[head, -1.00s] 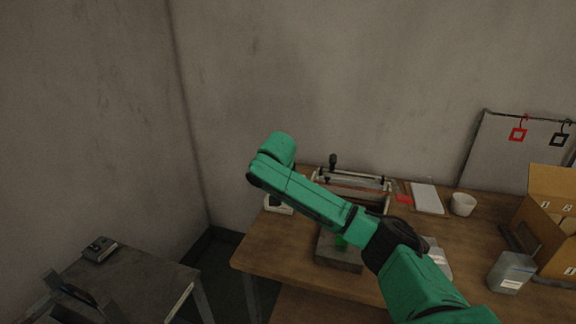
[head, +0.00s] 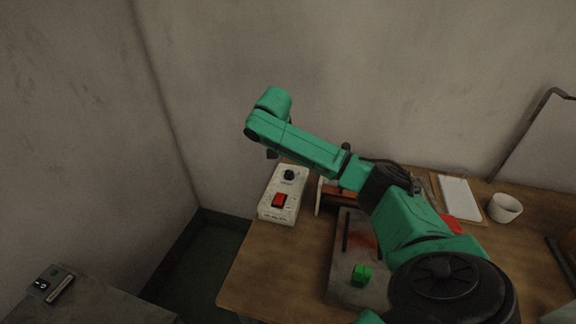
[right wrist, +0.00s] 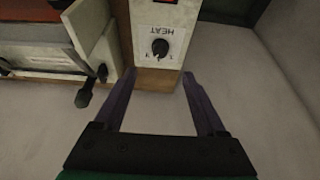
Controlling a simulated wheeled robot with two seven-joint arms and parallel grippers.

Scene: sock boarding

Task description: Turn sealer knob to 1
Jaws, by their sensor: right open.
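The sealer's white control box (head: 267,210) stands at the table's back left corner, with a dark round knob (head: 289,175) at its far end and a red switch (head: 279,200) nearer. In the right wrist view the knob (right wrist: 159,46) sits on a plate marked HEAT; which number it points at is too small to tell. My right gripper (right wrist: 159,74) is open and empty, with the knob just beyond its fingertips, roughly centred between them in the picture. In the head view only a dark bit of this gripper shows below the green arm's end. My left gripper is out of view.
The sealer's bar mechanism (head: 330,195) stands right of the box, partly hidden by my arm. A grey plate (head: 340,290) carries a green block (head: 361,274). A white pad (head: 460,198) and a white cup (head: 505,208) lie further right. Walls stand close behind and left.

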